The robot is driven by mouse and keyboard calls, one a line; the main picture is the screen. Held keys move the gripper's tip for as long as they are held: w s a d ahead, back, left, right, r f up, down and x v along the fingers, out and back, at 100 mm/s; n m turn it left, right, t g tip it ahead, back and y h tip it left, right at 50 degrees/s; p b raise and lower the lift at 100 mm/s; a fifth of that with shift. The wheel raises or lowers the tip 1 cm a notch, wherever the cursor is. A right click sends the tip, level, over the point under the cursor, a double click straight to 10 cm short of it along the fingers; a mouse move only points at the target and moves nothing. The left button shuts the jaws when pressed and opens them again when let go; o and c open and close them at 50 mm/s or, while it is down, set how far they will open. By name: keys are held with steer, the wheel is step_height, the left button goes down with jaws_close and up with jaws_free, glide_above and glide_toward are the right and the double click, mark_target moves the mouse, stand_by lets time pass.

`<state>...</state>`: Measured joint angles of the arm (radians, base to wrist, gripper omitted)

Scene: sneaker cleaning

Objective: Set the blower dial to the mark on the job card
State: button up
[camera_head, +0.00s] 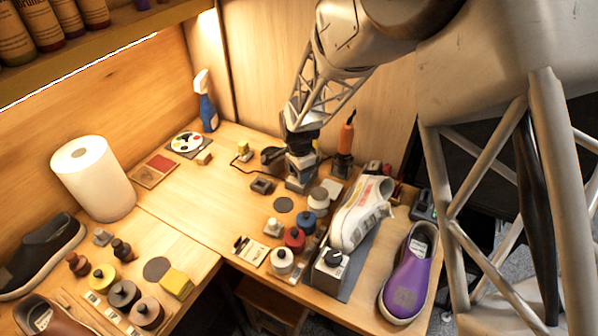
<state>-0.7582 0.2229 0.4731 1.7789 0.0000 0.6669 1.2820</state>
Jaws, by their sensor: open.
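A small grey box with a round black dial (334,258) on top stands at the front of the table, by the toe of a white sneaker. I cannot tell its setting at this size. A pale card with dark marks (250,250) lies left of the box; it may be the job card, but its print is too small to read. My gripper (301,183) points down low over the back of the table, behind the jars and apart from the dial. It is open; whether anything lies between the fingers is hard to see.
The white sneaker (361,212) and a purple shoe (408,278) stand at the right. Several jars, including a red one (294,238), crowd the space left of the box. An orange-handled tool (346,137) stands upright behind. The table's left middle (200,215) is clear.

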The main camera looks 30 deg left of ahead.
steer(key=shift+r, duration=0.1)
steer(key=shift+r, duration=2.4)
steer(key=shift+d+r, duration=0.1)
steer(key=s+d+r+n, duration=0.1)
steer(key=d+r, duration=0.5)
steer(key=d, duration=0.4)
steer(key=s+d+r+n+t, duration=0.1)
steer(key=d+r, duration=0.5)
steer(key=d, duration=0.3)
steer(key=s+d+r+n, duration=0.1)
steer(key=d+r, duration=0.6)
steer(key=d, duration=0.3)
steer(key=s+d+r+n, duration=0.1)
steer(key=s+d+r, duration=0.1)
steer(key=s+d, duration=0.9)
steer(key=s+d+r+n+t, duration=0.1)
steer(key=s+d+r, duration=0.2)
steer(key=s+d, duration=0.8)
steer(key=shift+d+r+n+t, duration=0.15)
steer(key=shift+d+n+t, duration=0.15)
steer(key=shift+d+n, duration=0.15)
